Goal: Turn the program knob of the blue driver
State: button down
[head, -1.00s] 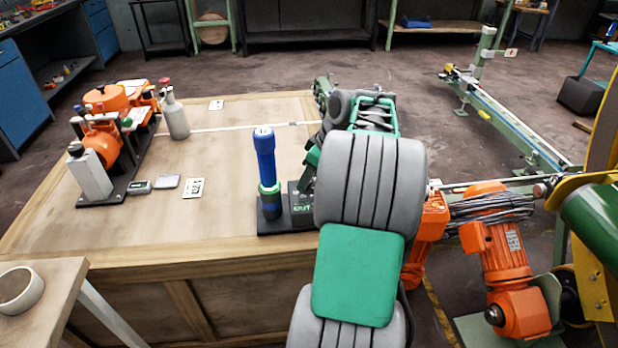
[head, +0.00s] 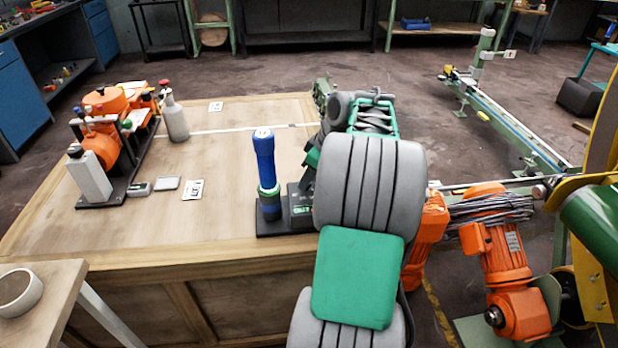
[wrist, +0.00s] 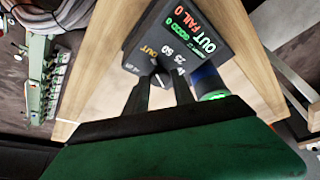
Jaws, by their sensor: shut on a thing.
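The blue driver (head: 264,160) stands upright in a black base (head: 287,226) near the front edge of the wooden bench, with a green ring round its lower part. In the wrist view, the black panel (wrist: 188,22) shows lit text in red, green and white, plus a dial scale with OUT, 25 and 50. The small program knob (wrist: 160,79) sits at that scale. My gripper (wrist: 159,80) has its two dark fingertips closed on the knob, one on each side. The driver's lower part with its green ring (wrist: 215,96) is just right of the fingers. In the head view my arm hides the fingers.
On the bench (head: 110,230) at left are an orange machine (head: 103,150) on a black plate, a grey bottle (head: 175,118) and small flat items. The bench middle is clear. Orange motors (head: 497,262) stand off the bench at right.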

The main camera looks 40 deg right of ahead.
jog(key=shift+m, duration=0.3)
jog(key=m, duration=0.1)
jog(key=m+h+b, duration=0.1)
jog(key=shift+a+m, duration=0.2)
jog(key=shift+m, duration=0.1)
jog(key=shift+a+m+h, duration=0.1)
jog(key=shift+m+h, duration=0.9)
jog(key=shift+m, duration=1.3)
jog(key=c, duration=1.1)
grip_release()
jog(key=shift+o, duration=0.2)
jog(key=p+v, duration=0.1)
jog(key=v, duration=0.7)
